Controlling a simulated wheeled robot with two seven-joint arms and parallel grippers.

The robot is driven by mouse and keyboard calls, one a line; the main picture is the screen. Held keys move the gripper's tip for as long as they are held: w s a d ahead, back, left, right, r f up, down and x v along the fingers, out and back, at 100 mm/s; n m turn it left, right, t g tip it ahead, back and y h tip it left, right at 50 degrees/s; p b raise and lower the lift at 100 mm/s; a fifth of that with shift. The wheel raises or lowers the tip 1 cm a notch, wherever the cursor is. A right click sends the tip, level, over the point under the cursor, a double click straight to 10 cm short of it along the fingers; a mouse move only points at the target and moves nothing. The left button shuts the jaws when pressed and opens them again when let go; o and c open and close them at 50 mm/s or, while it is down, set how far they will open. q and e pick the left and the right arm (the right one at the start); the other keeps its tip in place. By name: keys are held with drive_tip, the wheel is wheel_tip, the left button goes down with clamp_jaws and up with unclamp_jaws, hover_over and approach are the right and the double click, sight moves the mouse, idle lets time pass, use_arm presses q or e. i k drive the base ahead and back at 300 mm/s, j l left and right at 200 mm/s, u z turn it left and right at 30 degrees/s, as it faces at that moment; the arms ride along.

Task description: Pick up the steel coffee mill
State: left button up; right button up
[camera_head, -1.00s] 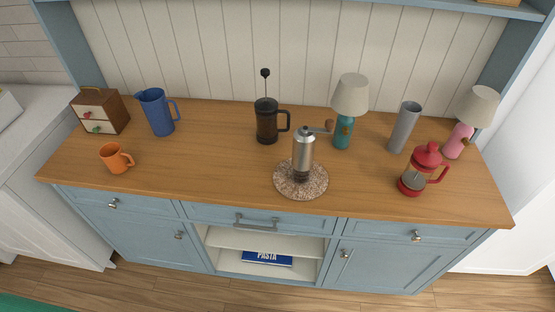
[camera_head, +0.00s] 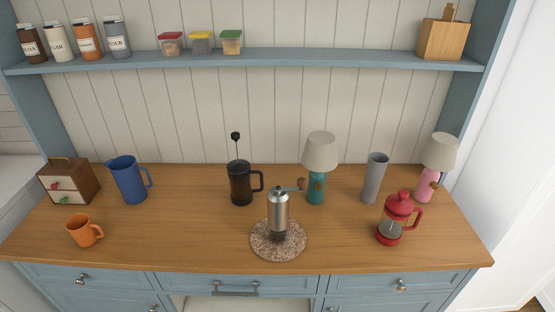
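The steel coffee mill (camera_head: 278,212) stands upright on a round speckled mat (camera_head: 262,250) near the front middle of the wooden counter. It has a silver body, a dark lower part and a crank arm pointing right with a brown knob (camera_head: 301,184). Neither of my grippers is in view.
A black French press (camera_head: 240,184) stands behind the mill to the left, and a teal lamp (camera_head: 317,165) behind it to the right. A red French press (camera_head: 394,218), grey vase (camera_head: 375,178) and pink lamp (camera_head: 431,168) stand right. An orange mug (camera_head: 84,231) and blue pitcher (camera_head: 128,181) stand left.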

sight(278, 204)
drive_tip(key=i+l, duration=0.15)
drive_tip(key=l, duration=0.4)
drive_tip(key=i+l+u, duration=0.1)
drive_tip(key=l, duration=0.45)
drive_tip(key=i+l, duration=0.1)
drive_tip(key=l, duration=0.4)
